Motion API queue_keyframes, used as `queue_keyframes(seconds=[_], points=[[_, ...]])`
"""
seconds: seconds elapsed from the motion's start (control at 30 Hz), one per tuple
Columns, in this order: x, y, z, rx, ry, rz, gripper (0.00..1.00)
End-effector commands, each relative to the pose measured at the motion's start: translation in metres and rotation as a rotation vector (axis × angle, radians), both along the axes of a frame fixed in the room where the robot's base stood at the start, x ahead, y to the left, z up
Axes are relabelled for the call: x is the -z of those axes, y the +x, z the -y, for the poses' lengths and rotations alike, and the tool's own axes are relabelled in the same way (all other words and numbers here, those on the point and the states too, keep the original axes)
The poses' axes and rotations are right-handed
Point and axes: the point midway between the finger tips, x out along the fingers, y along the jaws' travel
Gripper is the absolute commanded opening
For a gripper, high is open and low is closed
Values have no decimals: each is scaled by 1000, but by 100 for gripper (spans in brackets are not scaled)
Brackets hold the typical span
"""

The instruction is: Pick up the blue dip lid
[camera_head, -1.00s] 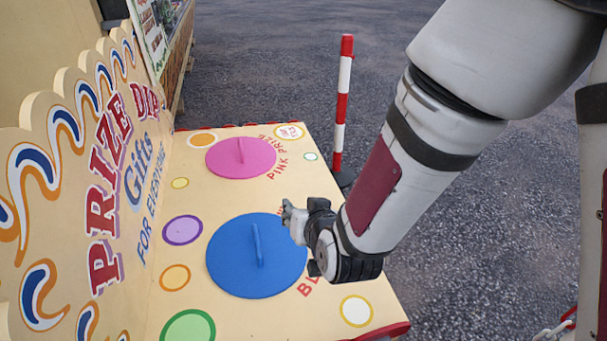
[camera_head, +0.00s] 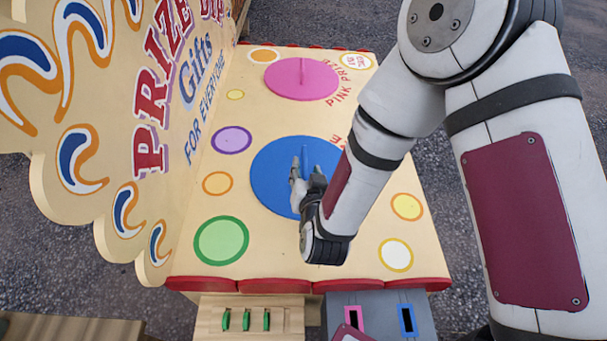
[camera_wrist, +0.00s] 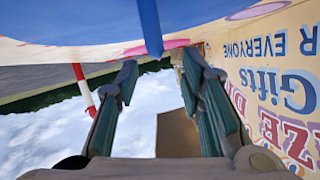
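The blue dip lid (camera_head: 268,170) is a flat round disc with an upright blue handle (camera_head: 304,158). It lies on the cream stall top, partly hidden by my gripper. My gripper (camera_head: 306,172) is over the lid, close to the handle. In the wrist view my gripper (camera_wrist: 160,62) is open, with its two fingers apart and nothing held. That view looks inverted: the blue handle (camera_wrist: 150,25) hangs from the top edge, in line with the gap between the fingertips. I cannot tell whether it is between them in depth.
A pink lid (camera_head: 290,84) with a handle lies farther back on the cream top (camera_head: 290,240). The PRIZE DIP signboard (camera_head: 130,90) rises along the left side. Below the front edge are green slots (camera_head: 247,320) and a grey box (camera_head: 378,312).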

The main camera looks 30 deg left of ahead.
Motion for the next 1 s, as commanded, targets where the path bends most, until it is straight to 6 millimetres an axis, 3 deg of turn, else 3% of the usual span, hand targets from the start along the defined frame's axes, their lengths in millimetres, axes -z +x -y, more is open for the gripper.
queue_keyframes(seconds=[0.6,0.87,0.9,1.0], points=[[26,48,-34,0,1,-1,36],[27,51,-35,0,-1,-1,36],[27,51,-35,0,-1,-1,33],[27,51,-35,0,-1,-1,11]])
